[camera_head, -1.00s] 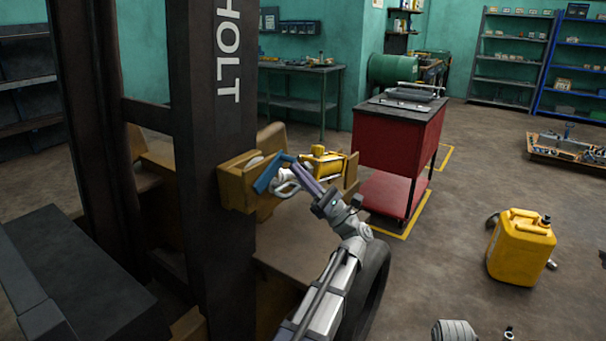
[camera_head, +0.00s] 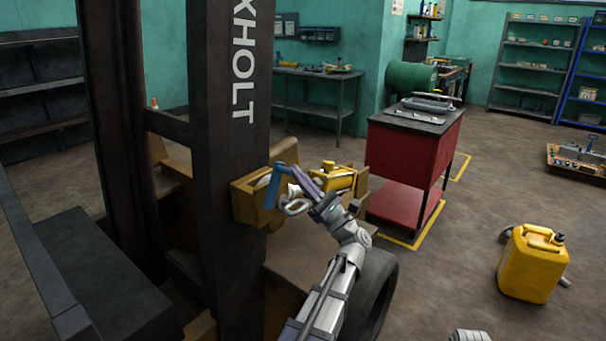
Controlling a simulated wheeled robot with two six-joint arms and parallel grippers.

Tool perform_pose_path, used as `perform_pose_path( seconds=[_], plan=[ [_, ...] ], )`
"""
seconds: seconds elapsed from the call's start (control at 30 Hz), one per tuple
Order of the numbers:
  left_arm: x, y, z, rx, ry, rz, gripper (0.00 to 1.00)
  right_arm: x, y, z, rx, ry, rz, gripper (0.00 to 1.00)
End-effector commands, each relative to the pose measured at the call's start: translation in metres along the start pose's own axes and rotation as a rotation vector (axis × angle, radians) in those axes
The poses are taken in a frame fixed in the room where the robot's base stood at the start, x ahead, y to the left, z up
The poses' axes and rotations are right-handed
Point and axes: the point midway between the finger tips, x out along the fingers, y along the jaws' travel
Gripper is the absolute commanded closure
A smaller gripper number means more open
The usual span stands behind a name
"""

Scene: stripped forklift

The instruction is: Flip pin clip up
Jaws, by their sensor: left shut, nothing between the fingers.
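My left gripper (camera_head: 303,181) is shut and empty, its purplish fingers pointing up and left beside the forklift's mast. A pale ring-shaped piece, which looks like the pin clip (camera_head: 296,207), hangs just below and left of the fingers. I cannot tell whether they touch it. A blue bar (camera_head: 273,187) stands tilted just left of the fingers, in front of the yellow bracket (camera_head: 245,203) on the mast. The pin itself is not clear behind the fingers.
The dark mast post (camera_head: 225,230) stands close on the left. A yellow part (camera_head: 339,177) sits right behind the gripper. A red cart (camera_head: 412,150) and a yellow jerrycan (camera_head: 533,265) stand to the right, with open floor between them.

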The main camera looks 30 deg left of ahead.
Motion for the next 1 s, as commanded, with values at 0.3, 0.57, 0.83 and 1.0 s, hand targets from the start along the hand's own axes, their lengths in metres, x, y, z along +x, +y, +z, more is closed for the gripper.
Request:
perform_pose_path(
  seconds=[0.3,0.57,0.83,1.0],
  plan=[
    [0.01,0.014,0.01,0.0,0.0,0.0,1.0,-0.011,0.001,0.001,0.0,0.0,0.0,0.5],
    [0.013,0.019,0.013,0.0,0.001,0.0,1.0,-0.014,0.001,0.001,0.0,0.0,0.0,0.5],
    [0.013,0.02,0.013,0.0,0.001,0.001,1.0,-0.014,0.001,0.001,0.0,0.0,0.0,0.5],
    [0.013,0.02,0.013,0.0,0.001,0.001,1.0,-0.014,0.001,0.001,0.0,0.0,0.0,0.5]
  ],
)
